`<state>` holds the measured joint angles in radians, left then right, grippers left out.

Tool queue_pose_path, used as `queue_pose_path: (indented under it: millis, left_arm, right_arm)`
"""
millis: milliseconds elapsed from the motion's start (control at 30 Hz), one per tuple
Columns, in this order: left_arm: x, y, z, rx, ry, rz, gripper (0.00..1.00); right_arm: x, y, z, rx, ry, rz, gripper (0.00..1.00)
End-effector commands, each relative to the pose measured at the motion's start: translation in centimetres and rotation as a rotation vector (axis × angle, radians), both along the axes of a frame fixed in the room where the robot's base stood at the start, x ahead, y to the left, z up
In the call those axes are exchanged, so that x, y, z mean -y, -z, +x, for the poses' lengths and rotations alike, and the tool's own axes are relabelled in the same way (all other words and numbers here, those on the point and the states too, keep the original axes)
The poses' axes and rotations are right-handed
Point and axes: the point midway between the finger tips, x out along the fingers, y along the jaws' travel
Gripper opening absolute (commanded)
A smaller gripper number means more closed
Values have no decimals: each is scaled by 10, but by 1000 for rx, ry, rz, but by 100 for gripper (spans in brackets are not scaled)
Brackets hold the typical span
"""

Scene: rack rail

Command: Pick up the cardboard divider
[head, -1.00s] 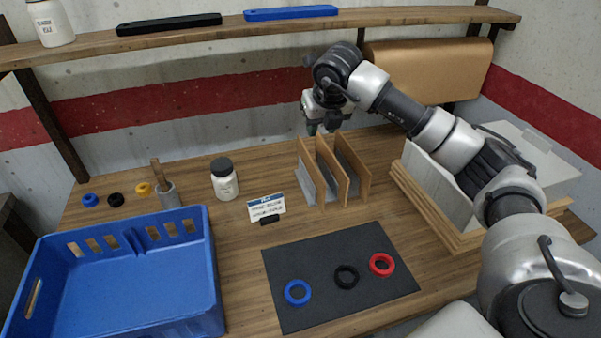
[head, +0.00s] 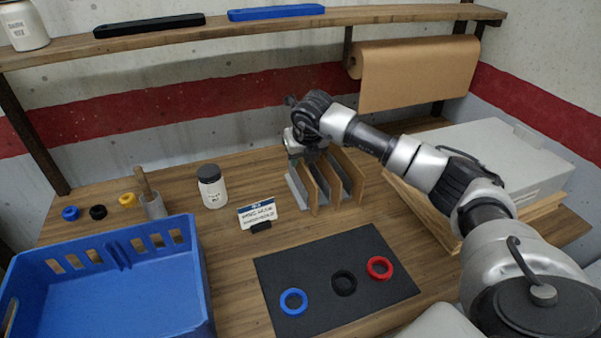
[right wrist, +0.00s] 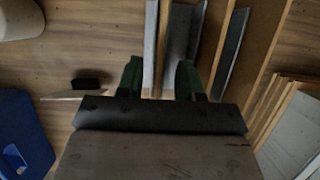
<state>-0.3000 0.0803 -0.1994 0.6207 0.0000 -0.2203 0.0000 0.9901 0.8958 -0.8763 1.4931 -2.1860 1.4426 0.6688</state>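A group of upright brown cardboard-coloured panels (head: 336,183) with grey sheets between them stands at the back middle of the table. Which panel is the divider I cannot tell. My right gripper (head: 298,158) is at the left end of this group, reaching down from above. In the right wrist view my right gripper (right wrist: 158,80) has its two dark green fingers apart. A thin brown panel edge (right wrist: 163,45) and a light grey sheet (right wrist: 150,45) show in the gap between the fingers. Whether a finger touches them I cannot tell. My left gripper is not in view.
A white jar (head: 212,187) and a small label stand (head: 258,215) are left of the panels. A dark mat (head: 320,312) with three rings lies in front. A blue crate (head: 110,300) is at left, a grey box (head: 500,150) at right.

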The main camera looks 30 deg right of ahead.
Motion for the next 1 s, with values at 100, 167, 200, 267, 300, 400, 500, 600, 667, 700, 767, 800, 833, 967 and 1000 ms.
queue_pose_path:
  millis: [100,167,200,267,300,400,500,600,667,700,767,800,833,967,1000]
  left_arm:
    - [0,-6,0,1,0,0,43]
    - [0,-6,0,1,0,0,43]
    - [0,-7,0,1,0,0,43]
    - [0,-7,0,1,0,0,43]
    - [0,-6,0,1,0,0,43]
    - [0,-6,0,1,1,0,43]
    - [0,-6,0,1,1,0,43]
    - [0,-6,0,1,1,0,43]
    - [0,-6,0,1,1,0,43]
    - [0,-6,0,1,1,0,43]
    - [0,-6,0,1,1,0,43]
    - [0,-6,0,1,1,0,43]
    - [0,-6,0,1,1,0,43]
    - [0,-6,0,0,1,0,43]
    - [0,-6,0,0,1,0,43]
  right_arm:
    - [1,14,6,-1,1,1,36]
    - [2,20,8,-1,0,0,36]
    - [2,22,9,0,-1,1,36]
    - [2,24,9,0,-1,0,36]
    - [2,24,10,1,-1,-1,36]
    - [2,24,10,1,-1,-1,36]
    - [2,24,9,1,-1,-1,27]
    - [2,24,9,1,-1,-1,12]
    - [2,24,9,1,0,0,2]
    - [2,24,9,1,0,0,0]
    - [2,24,9,1,0,0,0]
    - [2,24,9,1,0,0,0]
    - [2,24,9,1,0,0,0]
    - [2,23,9,1,0,0,0]
    - [2,23,10,2,0,0,0]
